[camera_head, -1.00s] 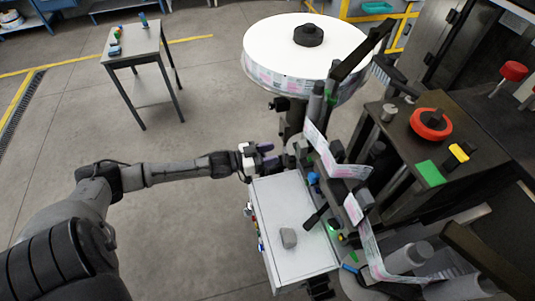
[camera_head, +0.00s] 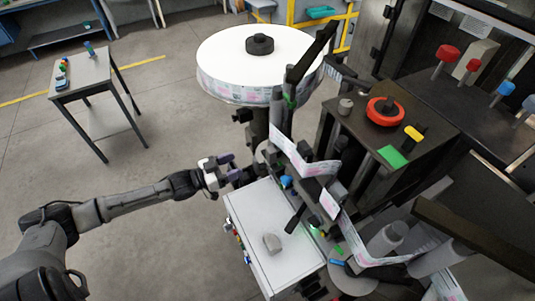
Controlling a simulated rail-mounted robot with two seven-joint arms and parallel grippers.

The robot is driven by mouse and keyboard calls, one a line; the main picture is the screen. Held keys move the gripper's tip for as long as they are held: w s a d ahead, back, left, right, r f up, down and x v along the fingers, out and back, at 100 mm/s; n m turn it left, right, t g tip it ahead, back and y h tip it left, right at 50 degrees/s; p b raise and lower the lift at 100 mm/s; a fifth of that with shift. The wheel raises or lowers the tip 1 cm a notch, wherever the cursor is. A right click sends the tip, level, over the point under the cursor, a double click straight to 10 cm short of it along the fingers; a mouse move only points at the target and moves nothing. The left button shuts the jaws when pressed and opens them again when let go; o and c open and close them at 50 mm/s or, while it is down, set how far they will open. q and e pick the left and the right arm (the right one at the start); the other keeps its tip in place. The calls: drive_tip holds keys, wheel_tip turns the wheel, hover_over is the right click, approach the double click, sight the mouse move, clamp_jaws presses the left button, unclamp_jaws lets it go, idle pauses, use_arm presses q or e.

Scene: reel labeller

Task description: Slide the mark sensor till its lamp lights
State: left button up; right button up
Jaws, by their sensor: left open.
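The reel labeller carries a label web (camera_head: 292,150) that runs from the big white reel (camera_head: 258,62) down past several rollers. Small fittings sit along the web, among them a blue knob (camera_head: 286,182) and a black bar (camera_head: 296,217). A green glow shows near the web's lower bend. I cannot tell for sure which fitting is the mark sensor, or whether the glow is its lamp. My left gripper (camera_head: 235,171) is open and empty, just left of the machine's post, above the far end of the white cabinet. My right gripper is not in view.
A dark machine housing with a red-ringed knob (camera_head: 385,111) stands to the right. A small table (camera_head: 80,73) stands far left, with open floor between.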

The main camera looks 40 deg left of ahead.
sight(267, 151)
use_arm(q)
drive_tip(key=x, duration=1.4)
drive_tip(key=shift+d+r+p, duration=0.1)
drive_tip(key=shift+p, duration=0.3)
drive_tip(key=shift+c, duration=0.3)
clamp_jaws()
